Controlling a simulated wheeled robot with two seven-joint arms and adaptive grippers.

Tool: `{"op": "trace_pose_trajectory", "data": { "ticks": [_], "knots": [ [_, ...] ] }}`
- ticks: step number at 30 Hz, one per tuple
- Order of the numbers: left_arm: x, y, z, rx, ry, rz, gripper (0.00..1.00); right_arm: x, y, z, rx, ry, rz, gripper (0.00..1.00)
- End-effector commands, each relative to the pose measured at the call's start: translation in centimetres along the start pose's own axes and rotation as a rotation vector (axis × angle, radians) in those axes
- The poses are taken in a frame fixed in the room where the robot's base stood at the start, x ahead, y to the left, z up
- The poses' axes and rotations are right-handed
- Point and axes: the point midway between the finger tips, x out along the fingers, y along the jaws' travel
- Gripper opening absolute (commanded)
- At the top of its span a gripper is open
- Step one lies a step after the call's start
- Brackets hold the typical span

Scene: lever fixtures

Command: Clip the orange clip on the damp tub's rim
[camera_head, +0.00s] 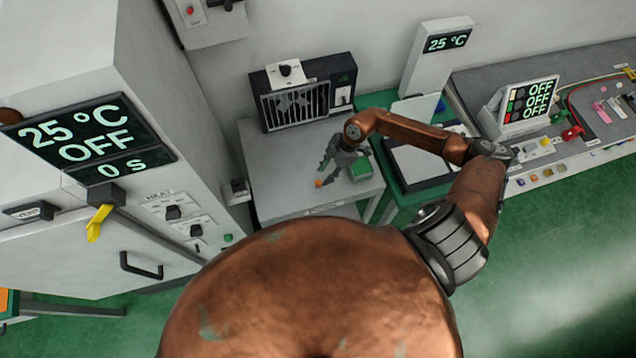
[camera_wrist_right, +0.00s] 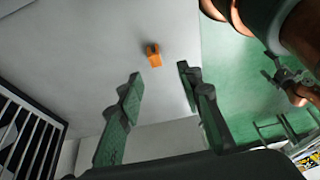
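My right gripper (camera_head: 328,164) hangs low over the table, just behind the clip. In the wrist view its two fingers (camera_wrist_right: 160,95) are spread with nothing between them. A small green box-like thing (camera_head: 361,169) stands on the table right of the gripper; I cannot tell whether it is the damp tub. A brown link and grey finger-like parts (camera_wrist_right: 283,74), perhaps my left gripper, show small in the wrist view.
A black grilled unit (camera_head: 296,104) stands at the back of the table (camera_head: 271,165). A large cabinet (camera_head: 60,240) with a yellow lever (camera_head: 99,222) is on the left. A counter with a display panel (camera_head: 528,102) is on the right. The table's left part is clear.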

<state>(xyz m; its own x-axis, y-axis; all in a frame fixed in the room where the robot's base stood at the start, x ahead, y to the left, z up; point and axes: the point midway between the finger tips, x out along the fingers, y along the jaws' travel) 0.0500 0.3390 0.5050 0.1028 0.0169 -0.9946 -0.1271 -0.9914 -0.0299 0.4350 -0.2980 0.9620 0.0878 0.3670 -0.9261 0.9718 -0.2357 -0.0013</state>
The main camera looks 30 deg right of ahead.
Motion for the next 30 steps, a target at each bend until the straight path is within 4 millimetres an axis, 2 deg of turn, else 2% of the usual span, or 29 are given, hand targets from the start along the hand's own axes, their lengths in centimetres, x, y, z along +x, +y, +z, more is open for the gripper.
{"op": "trace_pose_trajectory", "data": {
  "ticks": [15, 23, 30],
  "knots": [
    [-1.5, -0.1, -0.2, 0.000, 0.000, -0.001, 1.00, 6.1, 0.7, 0.5, -0.001, 0.006, 0.000, 0.33],
    [-1.5, -0.2, -0.1, 0.000, 0.000, -0.001, 1.00, 6.4, 0.7, 0.6, -0.002, 0.005, 0.001, 0.33],
    [-1.5, -0.2, -0.1, 0.000, 0.000, -0.002, 1.00, 6.4, 0.7, 0.6, -0.002, 0.006, 0.001, 0.17]
  ]
}}
